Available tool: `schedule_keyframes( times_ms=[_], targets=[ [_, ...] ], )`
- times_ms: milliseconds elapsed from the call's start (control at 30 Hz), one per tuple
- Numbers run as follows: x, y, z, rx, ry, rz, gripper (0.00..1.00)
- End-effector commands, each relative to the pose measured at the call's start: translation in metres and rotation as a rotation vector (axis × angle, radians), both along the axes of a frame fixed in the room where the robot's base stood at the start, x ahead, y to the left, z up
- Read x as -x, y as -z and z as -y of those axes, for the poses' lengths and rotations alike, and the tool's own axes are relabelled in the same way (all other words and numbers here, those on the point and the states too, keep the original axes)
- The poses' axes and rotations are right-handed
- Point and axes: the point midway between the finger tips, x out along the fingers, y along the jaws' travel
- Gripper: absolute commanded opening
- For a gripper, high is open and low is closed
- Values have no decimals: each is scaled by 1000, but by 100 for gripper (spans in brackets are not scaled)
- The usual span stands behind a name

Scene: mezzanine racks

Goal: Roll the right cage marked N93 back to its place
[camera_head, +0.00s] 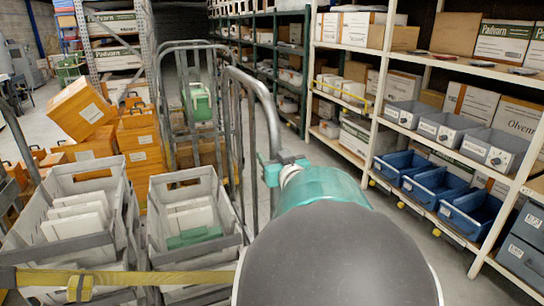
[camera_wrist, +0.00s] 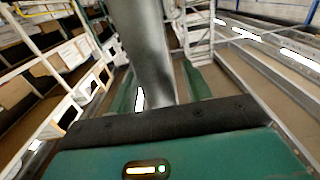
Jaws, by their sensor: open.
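A roll cage of grey tubes (camera_head: 268,105) stands just left of my arm in the head view, its bent upright rising in front of my gripper. No N93 mark is readable. My teal gripper (camera_head: 283,166) is at this upright. In the wrist view, a thick grey tube (camera_wrist: 142,40) passes between the two green fingers of my open gripper (camera_wrist: 160,78). I cannot tell whether either finger touches the tube. My forearm hides the lower right side of the cage.
Grey totes (camera_head: 158,226) with white contents stand at the lower left, behind a yellow strap (camera_head: 130,279). Orange cases (camera_head: 80,108) are stacked, one tilted. Shelving (camera_head: 383,62) with cartons and blue bins (camera_head: 437,186) lines the right. A narrow strip of floor (camera_head: 325,160) is clear before it.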

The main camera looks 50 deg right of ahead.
Motion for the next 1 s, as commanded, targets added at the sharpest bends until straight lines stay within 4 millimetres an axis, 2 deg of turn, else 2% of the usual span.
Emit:
schedule_keyframes(
  times_ms=[133, 300, 400, 767, 1000],
  targets=[
    [0, 0, 0, 0, -1, 0, 49],
    [0, 0, 0, 0, 0, 0, 16],
    [0, 0, 0, 0, -1, 0, 0],
    [-10, 0, 5, -1, -1, -1, 0],
    [-34, 1, 19, -1, -3, 0, 0]
  ],
)
